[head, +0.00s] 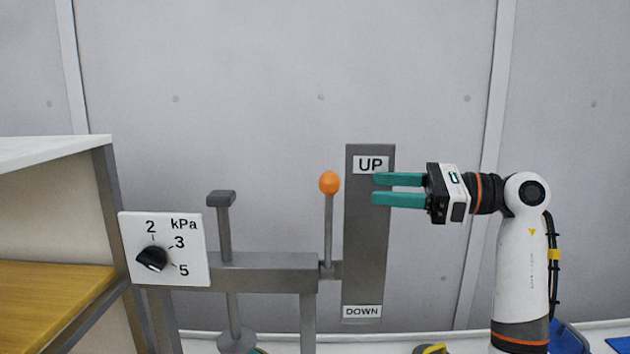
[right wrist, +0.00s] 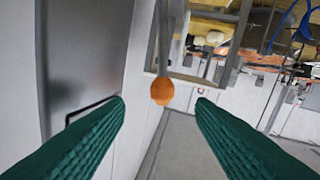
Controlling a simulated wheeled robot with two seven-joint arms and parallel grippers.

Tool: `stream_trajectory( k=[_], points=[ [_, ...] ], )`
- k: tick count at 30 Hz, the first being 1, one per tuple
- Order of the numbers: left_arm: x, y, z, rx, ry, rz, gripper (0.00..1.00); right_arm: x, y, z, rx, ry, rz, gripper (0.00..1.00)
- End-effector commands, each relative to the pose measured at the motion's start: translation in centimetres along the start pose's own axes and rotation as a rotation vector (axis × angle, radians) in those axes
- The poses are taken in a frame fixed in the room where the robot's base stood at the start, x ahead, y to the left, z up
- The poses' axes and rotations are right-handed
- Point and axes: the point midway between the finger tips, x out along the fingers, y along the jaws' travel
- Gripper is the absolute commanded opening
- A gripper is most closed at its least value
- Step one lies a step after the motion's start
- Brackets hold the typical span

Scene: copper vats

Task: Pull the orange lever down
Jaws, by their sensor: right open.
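The orange lever knob (head: 329,183) tops a thin grey rod standing upright beside the dark plate (head: 366,250), which reads UP at its top and DOWN at its bottom. The knob is near the UP label's height. My right gripper (head: 373,190) is open and empty, to the right of the knob, its teal fingers pointing left in front of the plate. In the right wrist view the orange knob (right wrist: 163,90) shows between the two fingertips and beyond them, apart from both. My left gripper is in neither view.
A white dial panel (head: 190,268) marked kPa has a black knob. A grey T-shaped handle (head: 222,199) stands between the panel and the lever, on a grey frame (head: 270,262). A shelf unit (head: 60,215) stands at the left. The wall above the lever is clear.

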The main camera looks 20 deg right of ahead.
Motion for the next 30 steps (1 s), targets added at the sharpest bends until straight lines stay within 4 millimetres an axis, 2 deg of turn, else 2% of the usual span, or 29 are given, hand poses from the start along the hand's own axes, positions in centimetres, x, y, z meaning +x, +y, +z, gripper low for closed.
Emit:
stream_trajectory(
  k=[5, 12, 18, 24, 30],
  points=[
    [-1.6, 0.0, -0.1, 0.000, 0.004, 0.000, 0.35, 2.5, -0.1, -0.4, 0.002, 0.001, -0.006, 0.50],
    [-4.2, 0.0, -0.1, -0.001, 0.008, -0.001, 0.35, 7.4, -0.1, -0.6, 0.005, 0.004, -0.007, 0.50],
    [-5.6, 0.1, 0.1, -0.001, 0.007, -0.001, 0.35, 10.5, -0.1, -0.3, 0.006, 0.003, -0.005, 0.50],
    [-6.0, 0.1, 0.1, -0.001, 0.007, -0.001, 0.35, 11.7, -0.1, -0.1, 0.003, 0.002, -0.004, 0.50],
    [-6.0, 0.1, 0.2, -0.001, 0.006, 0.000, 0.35, 11.8, -0.1, 0.0, 0.002, 0.001, -0.003, 0.50]
  ],
)
